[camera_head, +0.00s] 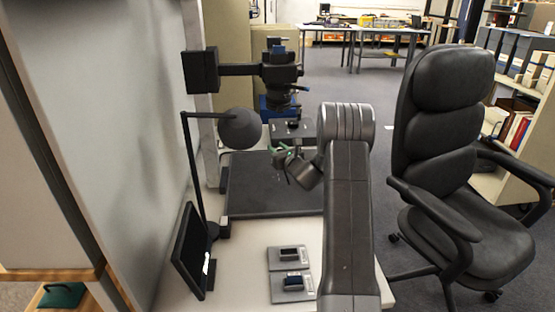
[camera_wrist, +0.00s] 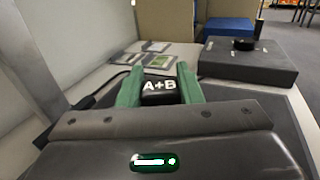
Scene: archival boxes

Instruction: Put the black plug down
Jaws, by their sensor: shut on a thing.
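A black plug (camera_wrist: 160,90) with white "A+B" lettering shows in the wrist view. My gripper (camera_wrist: 160,76) has green fingers on both sides of it and is shut on it. In the head view my gripper (camera_head: 285,158) is above the dark flat platform (camera_head: 265,198) on the white desk. The plug is too small and partly hidden there to make out clearly. I cannot tell from these views how far it is above the platform.
A dark box with a round black knob (camera_wrist: 248,58) stands to the right in the wrist view. Two grey plates with dark blocks (camera_head: 289,266) lie at the desk front. A lamp (camera_head: 240,128), a monitor (camera_head: 192,250) and a black chair (camera_head: 450,170) stand nearby.

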